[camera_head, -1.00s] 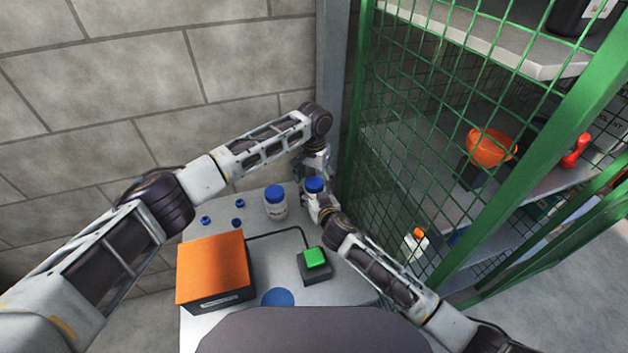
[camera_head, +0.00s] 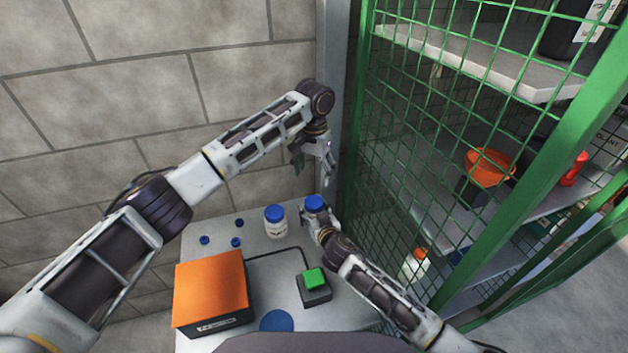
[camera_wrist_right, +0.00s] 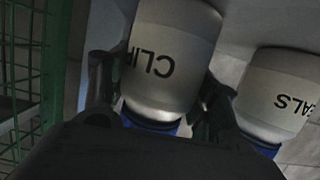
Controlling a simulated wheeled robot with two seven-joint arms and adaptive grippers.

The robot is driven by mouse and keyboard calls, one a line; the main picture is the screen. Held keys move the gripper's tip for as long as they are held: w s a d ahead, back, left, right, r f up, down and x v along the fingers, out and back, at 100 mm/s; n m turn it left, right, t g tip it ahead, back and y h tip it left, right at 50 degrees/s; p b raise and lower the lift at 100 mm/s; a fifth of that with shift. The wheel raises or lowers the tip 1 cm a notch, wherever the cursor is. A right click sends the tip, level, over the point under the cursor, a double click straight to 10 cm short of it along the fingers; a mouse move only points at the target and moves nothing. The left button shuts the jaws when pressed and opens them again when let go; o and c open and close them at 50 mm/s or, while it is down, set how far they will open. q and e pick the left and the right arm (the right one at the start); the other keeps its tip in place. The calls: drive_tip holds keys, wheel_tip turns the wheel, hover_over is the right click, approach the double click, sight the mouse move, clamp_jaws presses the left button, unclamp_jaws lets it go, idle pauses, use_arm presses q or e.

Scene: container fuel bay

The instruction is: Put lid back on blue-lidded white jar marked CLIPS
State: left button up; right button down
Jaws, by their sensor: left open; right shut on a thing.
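The white jar marked CLIPS (camera_wrist_right: 165,55) stands on the bench, its first letters readable in the right wrist view. Its blue lid (camera_head: 314,203) sits on top of it; it also shows in the right wrist view (camera_wrist_right: 150,122). I cannot tell how tight the lid is. My right gripper (camera_head: 312,222) is shut around the jar, with a finger on either side in the right wrist view (camera_wrist_right: 158,100). My left gripper (camera_head: 313,165) is open and empty, above the jar and clear of the lid.
A second blue-lidded white jar (camera_head: 276,226), its label ending in ALS, stands just left. Three small blue pieces (camera_head: 236,242), an orange-topped box (camera_head: 211,288), a green button box (camera_head: 314,286) and a blue disc (camera_head: 277,320) are on the bench (camera_head: 268,270). Green mesh (camera_head: 400,180) borders the right.

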use_arm(q)
drive_tip(key=shift+r, duration=0.3)
use_arm(e)
drive_tip(key=shift+c, duration=1.6)
unclamp_jaws()
drive_tip(key=shift+s, duration=0.1)
drive_tip(key=v, duration=1.2)
use_arm(q)
wheel_tip(320, 180, up, 9)
drive_tip(key=p, duration=0.9)
use_arm(e)
wheel_tip(320, 180, up, 9)
drive_tip(key=shift+r, duration=0.15)
use_arm(q)
drive_tip(key=shift+r+p, duration=0.55)
use_arm(e)
drive_tip(key=shift+r, duration=0.4)
